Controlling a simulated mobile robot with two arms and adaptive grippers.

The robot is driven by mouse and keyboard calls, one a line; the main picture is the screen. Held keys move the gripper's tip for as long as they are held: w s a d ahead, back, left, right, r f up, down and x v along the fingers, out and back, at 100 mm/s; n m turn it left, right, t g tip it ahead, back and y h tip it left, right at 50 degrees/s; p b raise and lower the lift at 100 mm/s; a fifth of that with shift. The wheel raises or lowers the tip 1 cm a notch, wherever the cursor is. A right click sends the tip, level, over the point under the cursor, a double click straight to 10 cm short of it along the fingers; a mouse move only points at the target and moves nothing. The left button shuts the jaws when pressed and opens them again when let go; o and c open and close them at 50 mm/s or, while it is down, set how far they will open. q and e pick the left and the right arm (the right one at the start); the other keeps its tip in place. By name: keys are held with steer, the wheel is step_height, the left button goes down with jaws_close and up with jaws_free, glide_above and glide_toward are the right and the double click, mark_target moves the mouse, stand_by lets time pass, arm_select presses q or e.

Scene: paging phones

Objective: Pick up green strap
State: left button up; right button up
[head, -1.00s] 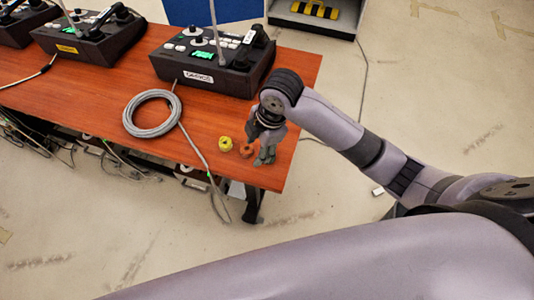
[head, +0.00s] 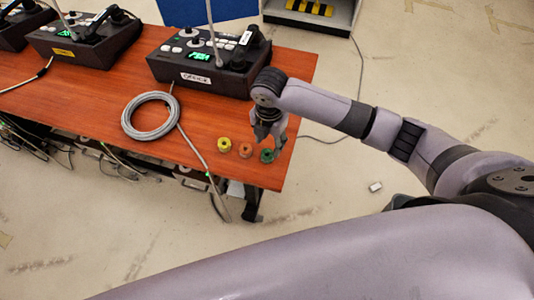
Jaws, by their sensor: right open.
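The green strap (head: 267,156) is a small rolled ring lying on the wooden table near its right front corner. It is the rightmost of three small rolls in a row. My right gripper (head: 271,144) points down just above and behind the green strap, with its fingers apart and nothing visibly between them. Whether the fingertips touch the strap I cannot tell. My left gripper is not in view.
An orange roll (head: 245,150) and a yellow roll (head: 224,145) lie left of the green strap. A coiled grey cable (head: 150,115) lies further left, its end hanging over the front edge. A black paging phone (head: 208,62) stands behind on the table (head: 90,100).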

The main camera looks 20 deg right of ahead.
mark_target(268, 153)
steer(key=shift+w+a+f+p, duration=0.1)
steer(key=shift+f+p, duration=0.25)
steer(key=shift+f, duration=1.4)
steer(key=shift+w+f+p, duration=0.1)
steer(key=shift+f+p, duration=0.2)
steer(key=shift+f, duration=1.4)
steer(key=shift+c, duration=0.2)
steer(key=c, duration=0.6)
